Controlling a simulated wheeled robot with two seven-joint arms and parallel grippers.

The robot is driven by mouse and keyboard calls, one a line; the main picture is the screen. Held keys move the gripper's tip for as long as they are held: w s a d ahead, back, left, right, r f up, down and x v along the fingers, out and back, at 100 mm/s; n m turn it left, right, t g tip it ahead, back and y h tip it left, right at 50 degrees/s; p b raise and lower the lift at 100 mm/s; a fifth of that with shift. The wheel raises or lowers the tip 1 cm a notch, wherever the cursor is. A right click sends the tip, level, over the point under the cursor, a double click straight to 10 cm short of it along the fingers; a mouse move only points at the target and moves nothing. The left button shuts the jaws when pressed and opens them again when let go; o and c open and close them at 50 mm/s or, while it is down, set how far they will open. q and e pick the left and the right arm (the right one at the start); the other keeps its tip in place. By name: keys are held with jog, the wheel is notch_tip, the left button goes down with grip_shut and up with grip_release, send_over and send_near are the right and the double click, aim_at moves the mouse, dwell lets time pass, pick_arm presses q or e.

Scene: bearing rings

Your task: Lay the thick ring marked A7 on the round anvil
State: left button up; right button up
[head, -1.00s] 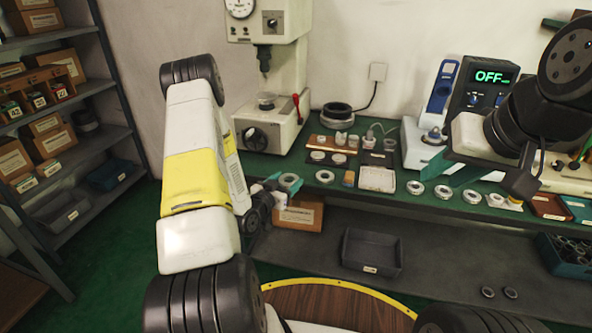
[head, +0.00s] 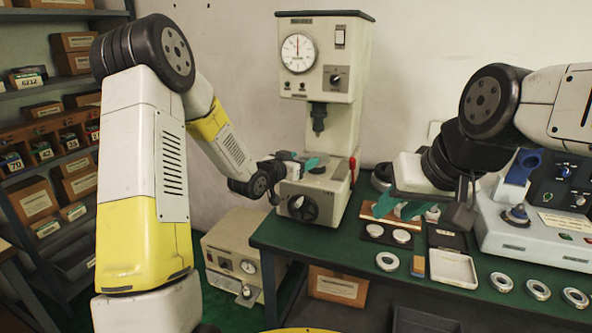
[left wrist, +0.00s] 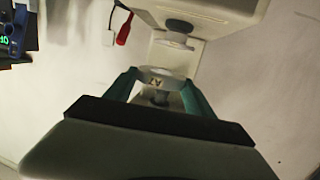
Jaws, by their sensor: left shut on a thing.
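My left gripper (head: 312,162) is at the press, beside and close over its round anvil (head: 318,170). In the left wrist view my teal fingers (left wrist: 162,84) are shut on the thick pale ring (left wrist: 158,75), whose A7 mark reads upside down. In the head view the ring cannot be made out clearly. My right gripper (head: 400,208) has its teal fingers apart over the bench, above the small tray area; nothing shows between them.
The press (head: 325,60) has its ram (head: 318,118) above the anvil and a red lever (head: 352,168) at the right. Several rings (head: 502,282) and a pale tray (head: 453,268) lie on the green bench. A grey instrument box (head: 235,255) stands left of the bench.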

pick_arm(q)
jog(key=shift+w+a+f+x, duration=0.15)
jog(key=shift+a+x, duration=0.15)
jog(key=shift+x, duration=1.7)
jog(key=shift+w+a+f+x, duration=0.15)
jog(key=shift+a+x, duration=0.15)
jog(key=shift+x, duration=1.65)
jog(key=shift+w+a+f+x, duration=0.15)
jog(key=shift+a+x, duration=0.2)
jog(key=shift+x, duration=1.65)
jog(key=shift+f, duration=0.4)
jog(key=o, duration=1.8)
jog(key=shift+o, duration=0.4)
jog(key=shift+f, duration=0.1)
jog(key=shift+s, duration=0.1)
jog(key=shift+a, duration=0.1)
